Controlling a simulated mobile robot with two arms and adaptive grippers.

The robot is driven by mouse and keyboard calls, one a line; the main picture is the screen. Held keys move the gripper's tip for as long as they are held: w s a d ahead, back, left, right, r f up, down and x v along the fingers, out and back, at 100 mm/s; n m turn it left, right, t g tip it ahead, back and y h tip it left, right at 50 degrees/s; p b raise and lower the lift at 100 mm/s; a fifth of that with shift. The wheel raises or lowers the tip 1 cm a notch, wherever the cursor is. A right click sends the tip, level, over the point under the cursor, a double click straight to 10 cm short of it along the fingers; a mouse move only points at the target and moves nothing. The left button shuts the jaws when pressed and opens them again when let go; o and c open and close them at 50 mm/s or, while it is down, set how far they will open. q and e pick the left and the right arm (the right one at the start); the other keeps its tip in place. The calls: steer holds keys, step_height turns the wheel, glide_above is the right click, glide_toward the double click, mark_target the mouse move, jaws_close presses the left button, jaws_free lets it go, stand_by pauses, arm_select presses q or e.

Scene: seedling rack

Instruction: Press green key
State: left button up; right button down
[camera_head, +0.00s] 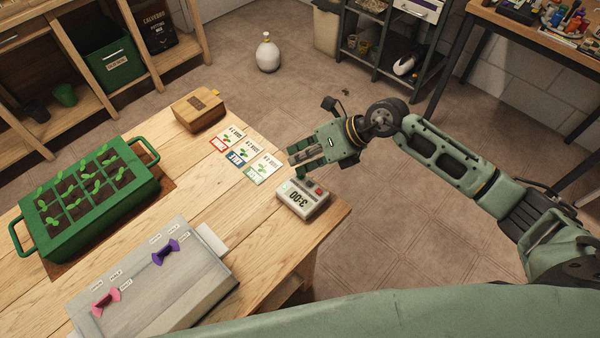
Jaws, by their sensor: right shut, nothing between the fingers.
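A small grey timer (302,200) lies near the right corner of the wooden table, its display reading 3:00. A red key (319,191) shows on its upper right side. A green key cannot be clearly made out; the part of the timer nearest the gripper is small and partly hidden. My right gripper (293,165) is shut and empty, reaching in from the right just beyond the timer's far edge. Whether it touches the timer cannot be told. My left gripper is not in view.
Seed packets (245,155) lie just left of the right gripper. A wooden box (198,110), a green seedling tray (62,241) and a grey panel with pink and purple knobs (196,262) occupy the table (255,228). The floor right of the table is clear.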

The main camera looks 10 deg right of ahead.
steer(key=shift+r, duration=0.45)
steer(key=shift+r, duration=0.1)
step_height(320, 180, up, 5)
steer(key=p, duration=0.4)
steer(key=shift+a, duration=0.1)
stand_by(0.5)
